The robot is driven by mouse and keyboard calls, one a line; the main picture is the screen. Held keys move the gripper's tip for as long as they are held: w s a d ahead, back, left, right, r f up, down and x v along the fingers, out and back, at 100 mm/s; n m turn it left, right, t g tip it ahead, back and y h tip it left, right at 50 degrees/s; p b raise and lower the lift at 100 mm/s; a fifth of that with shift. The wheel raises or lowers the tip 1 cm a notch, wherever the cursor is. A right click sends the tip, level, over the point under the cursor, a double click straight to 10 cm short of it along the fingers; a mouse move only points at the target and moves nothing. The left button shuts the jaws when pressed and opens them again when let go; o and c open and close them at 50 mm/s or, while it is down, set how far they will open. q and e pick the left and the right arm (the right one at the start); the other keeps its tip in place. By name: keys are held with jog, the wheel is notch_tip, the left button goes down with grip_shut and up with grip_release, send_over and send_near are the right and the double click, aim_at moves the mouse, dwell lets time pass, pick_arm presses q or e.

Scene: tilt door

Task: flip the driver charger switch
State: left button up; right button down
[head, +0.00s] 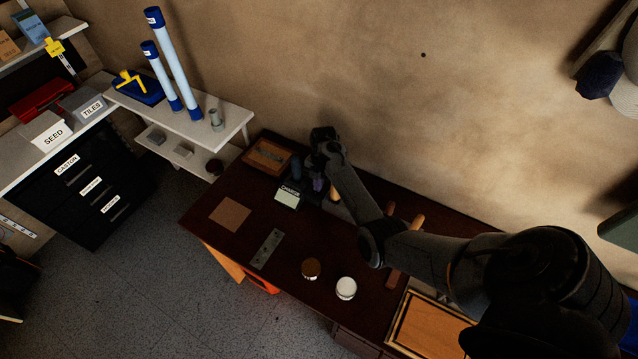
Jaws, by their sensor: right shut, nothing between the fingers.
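The driver charger (287,197) is a small dark box with a pale label panel, standing on the dark wooden bench. A dark blue upright part shows at its back, and a purple piece (318,184) is just right of it. My right arm reaches in from the right, over the bench. My right gripper (319,163) is above and behind the charger, shut and empty. Its fingertips are dark and partly hidden, so I cannot tell whether they touch anything. The charger's switch is too small to make out. My left gripper is out of view.
The bench (217,247) also holds a wooden tray (252,157), a tan square (230,214), a grey plate (267,249), a brown-topped jar (311,268) and a white jar (346,288). A framed board (400,336) lies front right. White shelves stand left.

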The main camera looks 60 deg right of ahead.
notch_tip(320, 180, up, 4)
jog(key=p, duration=0.3)
jog(key=d+r, duration=0.4)
jog(key=r, duration=0.4)
jog(key=shift+w+d+b, duration=0.2)
jog(key=shift+b, duration=0.15)
